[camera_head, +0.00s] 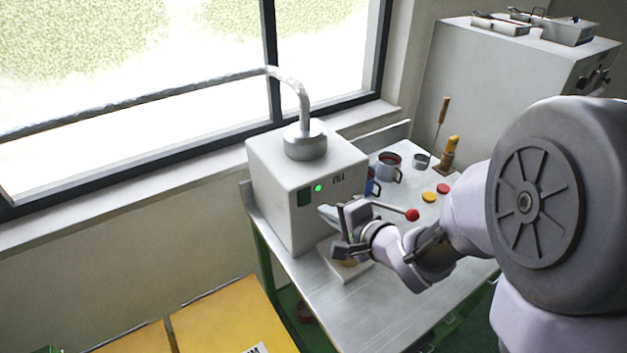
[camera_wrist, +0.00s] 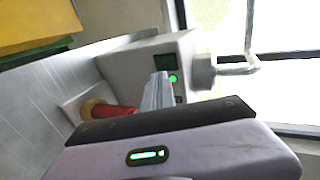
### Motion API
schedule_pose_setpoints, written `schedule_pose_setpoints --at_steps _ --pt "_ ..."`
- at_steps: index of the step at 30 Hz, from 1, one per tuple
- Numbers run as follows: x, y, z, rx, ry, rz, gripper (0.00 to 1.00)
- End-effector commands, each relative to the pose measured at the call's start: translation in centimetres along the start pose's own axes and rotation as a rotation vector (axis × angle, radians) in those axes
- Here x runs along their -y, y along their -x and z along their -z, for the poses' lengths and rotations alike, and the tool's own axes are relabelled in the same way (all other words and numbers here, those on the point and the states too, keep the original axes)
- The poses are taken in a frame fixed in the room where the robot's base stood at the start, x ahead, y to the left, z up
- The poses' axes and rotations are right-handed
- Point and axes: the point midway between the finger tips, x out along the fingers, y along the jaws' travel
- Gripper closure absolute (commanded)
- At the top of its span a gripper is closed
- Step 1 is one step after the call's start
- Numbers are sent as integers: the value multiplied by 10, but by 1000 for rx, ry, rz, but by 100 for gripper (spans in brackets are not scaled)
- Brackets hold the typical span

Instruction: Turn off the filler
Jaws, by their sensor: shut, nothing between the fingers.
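The filler (camera_head: 290,170) is a pale box on the table, with a pipe rising from its top. Its front has a small dark panel, a "FILL" label and a lit green light (camera_head: 318,188). The filler (camera_wrist: 140,62) and its lit green light (camera_wrist: 173,78) also show in the wrist view. My gripper (camera_head: 328,213) is shut and empty, close in front of the filler's face, just below and right of the light. In the wrist view my shut gripper (camera_wrist: 160,80) points at the face beside the light; I cannot tell whether it touches.
A lever with a red ball (camera_head: 412,215) extends beside my wrist. A red cylindrical part (camera_wrist: 108,110) is at the filler's base. A mug (camera_head: 389,166), coloured discs (camera_head: 429,197) and tools stand behind on the table (camera_head: 365,310). Yellow boxes (camera_head: 225,315) lie at lower left.

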Motion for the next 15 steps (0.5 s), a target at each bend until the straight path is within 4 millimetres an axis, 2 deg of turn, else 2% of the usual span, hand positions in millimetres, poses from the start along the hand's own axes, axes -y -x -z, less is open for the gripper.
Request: schedule_pose_setpoints --at_steps 1,6,10,15 --pt "-5 -13 -1 3 0 -1 100" --pt "-4 -47 -1 2 0 0 100" --pt "-3 -65 0 1 0 0 100" --pt "-1 -74 0 -1 0 0 100"
